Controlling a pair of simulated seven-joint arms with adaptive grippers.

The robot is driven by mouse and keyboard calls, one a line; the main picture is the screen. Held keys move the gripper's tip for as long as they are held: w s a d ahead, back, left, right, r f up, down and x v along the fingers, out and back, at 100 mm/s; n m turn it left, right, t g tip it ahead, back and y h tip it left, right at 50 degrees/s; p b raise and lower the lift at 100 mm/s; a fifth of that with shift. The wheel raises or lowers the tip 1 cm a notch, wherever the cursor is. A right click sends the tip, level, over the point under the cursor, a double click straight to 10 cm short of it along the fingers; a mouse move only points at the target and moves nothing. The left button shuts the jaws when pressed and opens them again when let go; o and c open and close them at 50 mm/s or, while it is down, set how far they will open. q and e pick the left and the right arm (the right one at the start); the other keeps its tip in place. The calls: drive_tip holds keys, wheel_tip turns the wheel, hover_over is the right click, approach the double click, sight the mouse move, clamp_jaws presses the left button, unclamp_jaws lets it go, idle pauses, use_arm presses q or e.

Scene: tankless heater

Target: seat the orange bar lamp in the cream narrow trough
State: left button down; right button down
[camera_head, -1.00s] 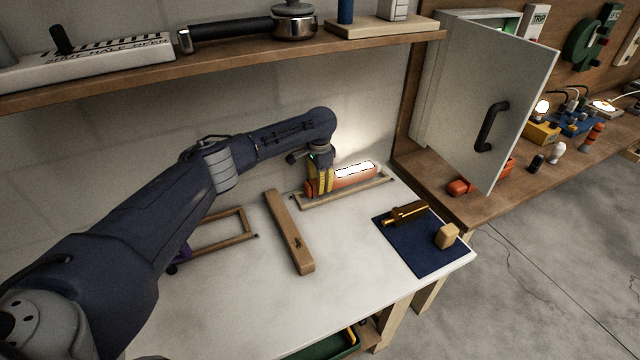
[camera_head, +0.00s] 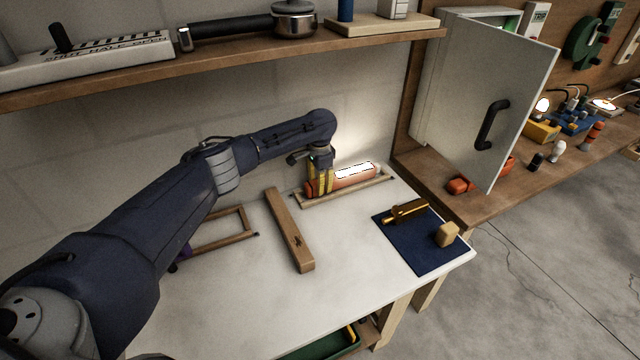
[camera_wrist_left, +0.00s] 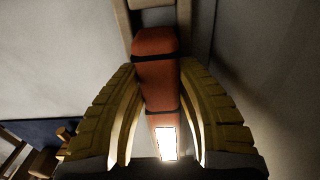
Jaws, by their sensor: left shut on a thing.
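The orange bar lamp (camera_head: 358,175) has a bright white lit panel and lies lengthwise over the cream narrow trough (camera_head: 345,197), roughly in line with it. My left gripper (camera_head: 319,188) is shut on the lamp near its left end, with yellow fingers on both sides. In the left wrist view, the lamp (camera_wrist_left: 154,62) runs between the fingers (camera_wrist_left: 156,85), and the trough (camera_wrist_left: 185,22) shows beyond its end. The trough's near rim shows below the lamp; I cannot tell whether the lamp touches its floor. My right gripper is not in view.
A wooden bar (camera_head: 290,230) lies left of the trough. A wooden frame (camera_head: 222,240) sits further left, partly behind my arm. A blue mat (camera_head: 420,252) holds a brass-coloured tool and a tan block. A shelf (camera_head: 230,62) hangs above. The front middle of the table is clear.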

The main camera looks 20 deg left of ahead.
use_arm(q)
drive_tip(key=shift+f, duration=0.65)
idle(0.8)
drive_tip(key=c, duration=0.9)
unclamp_jaws()
wheel_tip(320, 180, up, 12)
drive_tip(key=shift+f, duration=0.1)
